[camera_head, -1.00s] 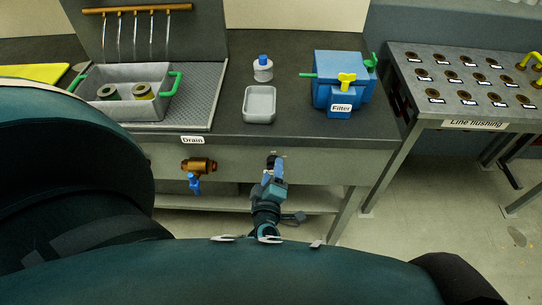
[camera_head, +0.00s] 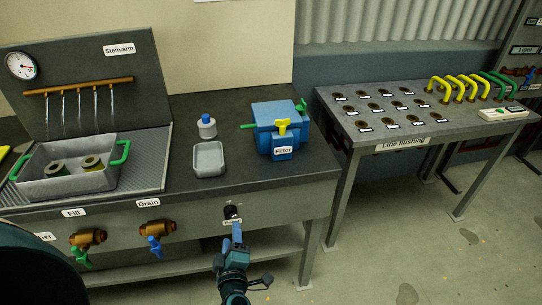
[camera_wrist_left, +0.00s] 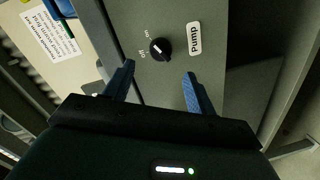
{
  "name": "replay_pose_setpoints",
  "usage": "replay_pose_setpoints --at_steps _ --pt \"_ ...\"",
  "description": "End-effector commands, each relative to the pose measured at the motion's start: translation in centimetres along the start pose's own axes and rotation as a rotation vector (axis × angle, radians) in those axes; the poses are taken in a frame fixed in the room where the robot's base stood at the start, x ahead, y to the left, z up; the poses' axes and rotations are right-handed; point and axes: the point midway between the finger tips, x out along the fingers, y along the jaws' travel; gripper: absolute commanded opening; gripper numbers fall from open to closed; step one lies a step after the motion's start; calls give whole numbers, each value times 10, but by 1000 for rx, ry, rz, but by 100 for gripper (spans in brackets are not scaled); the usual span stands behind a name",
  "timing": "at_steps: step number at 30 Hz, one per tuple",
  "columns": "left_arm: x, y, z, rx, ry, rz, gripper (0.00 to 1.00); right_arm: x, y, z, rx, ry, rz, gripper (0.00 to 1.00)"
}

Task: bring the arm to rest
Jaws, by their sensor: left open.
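My left gripper (camera_head: 237,233) is in front of the bench's front panel, just below the black pump knob (camera_head: 230,212) in the head view. In the left wrist view my left gripper (camera_wrist_left: 160,90) has its two blue fingers spread wide with nothing between them. The pump knob (camera_wrist_left: 161,49) shows beyond the fingertips, apart from them, beside a "Pump" label (camera_wrist_left: 195,38). My right gripper is in neither view.
The bench carries a grey basket (camera_head: 38,186) with two round parts, a white bottle (camera_head: 206,127), a small grey tray (camera_head: 208,160) and a blue filter box (camera_head: 279,130). Drain (camera_head: 157,227) and fill (camera_head: 88,238) valves stick out below. A line flushing table (camera_head: 415,130) stands right; floor is open in front.

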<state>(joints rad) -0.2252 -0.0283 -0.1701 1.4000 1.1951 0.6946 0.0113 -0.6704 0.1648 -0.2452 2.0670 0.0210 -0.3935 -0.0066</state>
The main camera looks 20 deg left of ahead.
Motion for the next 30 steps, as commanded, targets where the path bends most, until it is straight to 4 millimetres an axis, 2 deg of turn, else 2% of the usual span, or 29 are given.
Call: replay_pose_setpoints --at_steps 4,7,10,13,15,18,21,25,30 --pt "-3 5 1 20 -24 21 56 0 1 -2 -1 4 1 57" --pt "-14 22 10 111 -124 105 56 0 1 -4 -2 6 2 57" --pt "-42 45 25 296 -299 234 56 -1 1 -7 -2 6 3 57" --pt "-82 56 41 546 -493 346 56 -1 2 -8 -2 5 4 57" --pt "-109 54 47 727 -609 394 56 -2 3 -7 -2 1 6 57" --pt "-139 44 45 961 -732 419 56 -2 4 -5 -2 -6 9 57" --pt "-158 35 37 1133 -804 415 56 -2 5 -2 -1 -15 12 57" --pt "-167 28 29 1248 -843 401 56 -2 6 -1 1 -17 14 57" --pt "-168 26 28 1267 -849 397 56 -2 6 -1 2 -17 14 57"
